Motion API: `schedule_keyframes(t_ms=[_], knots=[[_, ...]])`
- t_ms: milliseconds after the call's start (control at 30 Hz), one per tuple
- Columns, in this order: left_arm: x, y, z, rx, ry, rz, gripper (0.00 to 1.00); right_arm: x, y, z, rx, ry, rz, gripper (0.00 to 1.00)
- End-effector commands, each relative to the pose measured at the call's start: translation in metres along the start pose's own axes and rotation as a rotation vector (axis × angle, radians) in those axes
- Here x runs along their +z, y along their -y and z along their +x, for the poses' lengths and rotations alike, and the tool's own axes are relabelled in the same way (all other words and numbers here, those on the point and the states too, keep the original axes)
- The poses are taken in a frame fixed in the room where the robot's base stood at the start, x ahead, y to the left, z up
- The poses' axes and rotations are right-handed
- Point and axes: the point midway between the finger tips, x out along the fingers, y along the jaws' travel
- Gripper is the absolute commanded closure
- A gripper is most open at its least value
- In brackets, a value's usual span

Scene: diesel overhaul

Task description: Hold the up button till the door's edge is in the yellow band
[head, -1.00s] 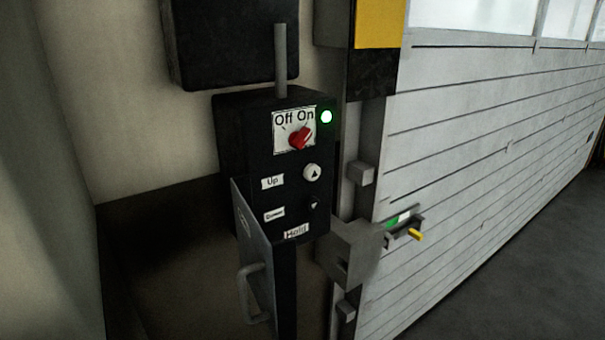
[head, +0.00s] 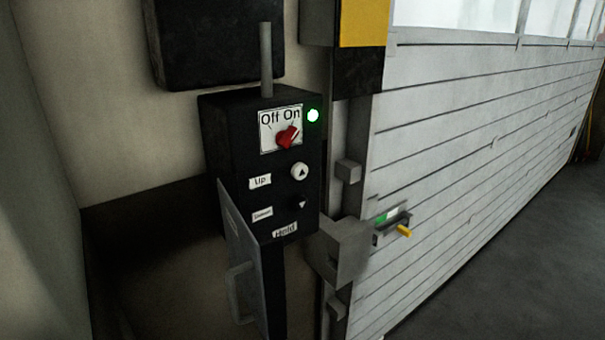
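The white round up button (head: 300,171) with a black arrow sits on the black control box (head: 228,150), beside the "Up" label. A dark down button (head: 301,204) is below it. The red switch (head: 288,137) points toward "On", and a green lamp (head: 313,115) is lit. The grey panelled door (head: 470,150) stands at the right, its lower edge near the floor. A yellow band (head: 364,22) marks the door post at the top, with a black section below it. Neither gripper is in view.
A hinged grey flap with a handle (head: 239,292) hangs open at the box's lower left. A latch with a yellow handle (head: 403,231) and green-white marking sits on the door's left side. A dark box (head: 215,40) hangs above. Clear floor (head: 510,270) lies right.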

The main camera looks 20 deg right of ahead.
Motion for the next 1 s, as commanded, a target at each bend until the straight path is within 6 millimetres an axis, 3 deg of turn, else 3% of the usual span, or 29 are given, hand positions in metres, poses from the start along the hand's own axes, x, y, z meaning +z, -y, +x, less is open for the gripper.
schedule_keyframes(t_ms=[33,200,1000], knots=[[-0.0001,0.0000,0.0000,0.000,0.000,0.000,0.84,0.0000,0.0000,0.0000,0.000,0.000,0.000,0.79],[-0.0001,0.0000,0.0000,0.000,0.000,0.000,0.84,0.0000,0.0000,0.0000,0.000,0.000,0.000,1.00],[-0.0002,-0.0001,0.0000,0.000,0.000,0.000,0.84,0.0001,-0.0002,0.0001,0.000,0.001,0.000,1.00]])
